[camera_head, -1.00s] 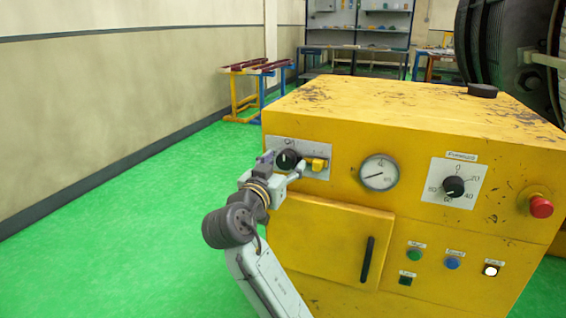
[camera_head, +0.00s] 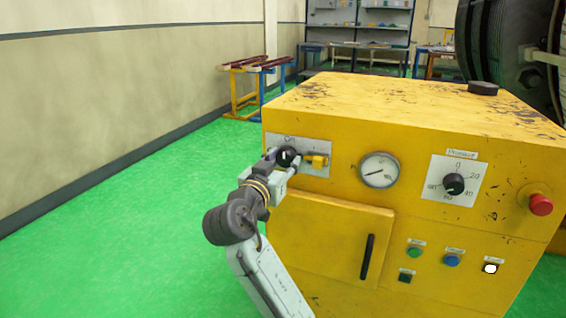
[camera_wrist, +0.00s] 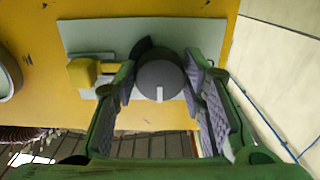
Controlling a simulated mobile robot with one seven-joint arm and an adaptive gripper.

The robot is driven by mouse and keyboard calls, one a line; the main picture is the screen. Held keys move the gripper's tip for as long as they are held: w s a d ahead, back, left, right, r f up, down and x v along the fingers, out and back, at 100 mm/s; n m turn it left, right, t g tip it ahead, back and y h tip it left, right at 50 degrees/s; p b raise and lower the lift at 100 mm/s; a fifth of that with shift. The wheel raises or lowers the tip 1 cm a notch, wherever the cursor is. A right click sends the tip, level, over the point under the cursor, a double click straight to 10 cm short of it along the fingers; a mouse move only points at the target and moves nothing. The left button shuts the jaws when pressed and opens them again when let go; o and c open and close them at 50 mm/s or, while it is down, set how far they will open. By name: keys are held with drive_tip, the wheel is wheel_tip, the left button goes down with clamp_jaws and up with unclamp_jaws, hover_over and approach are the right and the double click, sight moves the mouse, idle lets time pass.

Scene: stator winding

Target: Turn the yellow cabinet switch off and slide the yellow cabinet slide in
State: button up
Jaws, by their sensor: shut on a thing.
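The yellow cabinet (camera_head: 330,240) stands in front of me. Its switch is a round black knob (camera_head: 287,157) with a white mark, on a pale plate (camera_head: 318,172) at the upper left of the front. In the wrist view the knob (camera_wrist: 158,80) sits between the fingers of my gripper (camera_wrist: 163,88), which is shut on it. The yellow slide (camera_head: 317,160) is on the same plate, just right of the knob in the head view. In the wrist view the slide (camera_wrist: 83,72) lies left of the knob, beside one finger. My gripper partly hides the plate in the head view.
Right of the plate are a gauge (camera_head: 379,170), a dial (camera_head: 454,185) and a red button (camera_head: 540,205). A cabinet door with a black handle (camera_head: 367,257) is below. Green floor (camera_head: 120,220) is open to the left.

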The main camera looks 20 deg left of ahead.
drive_tip(key=shift+n, duration=0.3)
drive_tip(key=n+p, duration=0.1)
drive_tip(key=n, duration=0.3)
drive_tip(key=shift+d, duration=0.1)
drive_tip(key=n+p, duration=0.2)
drive_tip(key=n, duration=0.3)
drive_tip(key=shift+r, duration=0.1)
drive_tip(key=n+p, duration=0.2)
drive_tip(key=n, duration=0.2)
drive_tip(key=shift+n+p, duration=1)
drive_tip(key=shift+n, duration=1.1)
drive_tip(key=o, duration=1.2)
drive_tip(key=shift+c, duration=0.2)
